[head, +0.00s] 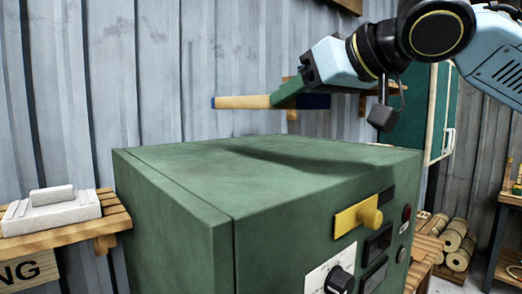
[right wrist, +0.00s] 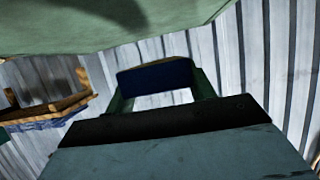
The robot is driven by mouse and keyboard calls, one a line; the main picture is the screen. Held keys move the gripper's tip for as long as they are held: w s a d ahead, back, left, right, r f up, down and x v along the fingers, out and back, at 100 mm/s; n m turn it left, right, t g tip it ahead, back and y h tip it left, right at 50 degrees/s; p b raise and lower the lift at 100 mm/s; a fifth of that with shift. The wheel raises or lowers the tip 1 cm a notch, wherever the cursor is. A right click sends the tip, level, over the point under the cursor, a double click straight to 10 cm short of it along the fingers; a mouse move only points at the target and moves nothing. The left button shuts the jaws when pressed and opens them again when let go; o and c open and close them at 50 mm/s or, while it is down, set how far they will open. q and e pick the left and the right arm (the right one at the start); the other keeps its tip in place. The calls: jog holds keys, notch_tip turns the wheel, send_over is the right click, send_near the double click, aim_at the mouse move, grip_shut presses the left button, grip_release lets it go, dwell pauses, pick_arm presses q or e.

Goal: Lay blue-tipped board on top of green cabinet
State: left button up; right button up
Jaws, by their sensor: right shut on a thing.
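The green cabinet (head: 230,172) stands in the middle of the head view, its flat top bare apart from a shadow. The blue-tipped board (head: 243,102) is held level in the air above the back part of the cabinet top, with clear space beneath it. It is wooden with a blue tip at its left and a dark blue part at its right. My right gripper (head: 288,95) is shut on it near the right part. In the right wrist view the board's dark blue end (right wrist: 157,78) shows between the green fingers. My left gripper is not in view.
A wooden shelf (head: 62,229) with pale folded blocks (head: 52,211) stands left of the cabinet. Rolled bundles (head: 455,243) lie at the right. A corrugated metal wall (head: 200,60) stands behind.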

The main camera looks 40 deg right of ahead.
jog(key=b, duration=0.1)
send_over(303, 173)
notch_tip(303, 173, down, 6)
jog(key=shift+s+r, duration=0.1)
jog(key=shift+r, duration=0.15)
notch_tip(303, 173, down, 4)
jog(key=shift+r+b, duration=0.15)
jog(key=shift+b, duration=0.4)
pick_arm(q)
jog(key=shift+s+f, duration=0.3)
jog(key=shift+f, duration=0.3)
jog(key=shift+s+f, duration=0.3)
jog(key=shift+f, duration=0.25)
pick_arm(e)
jog(key=shift+f, duration=0.3)
jog(key=o, duration=1.1)
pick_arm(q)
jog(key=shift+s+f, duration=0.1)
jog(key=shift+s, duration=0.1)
pick_arm(e)
jog(key=shift+r, duration=0.1)
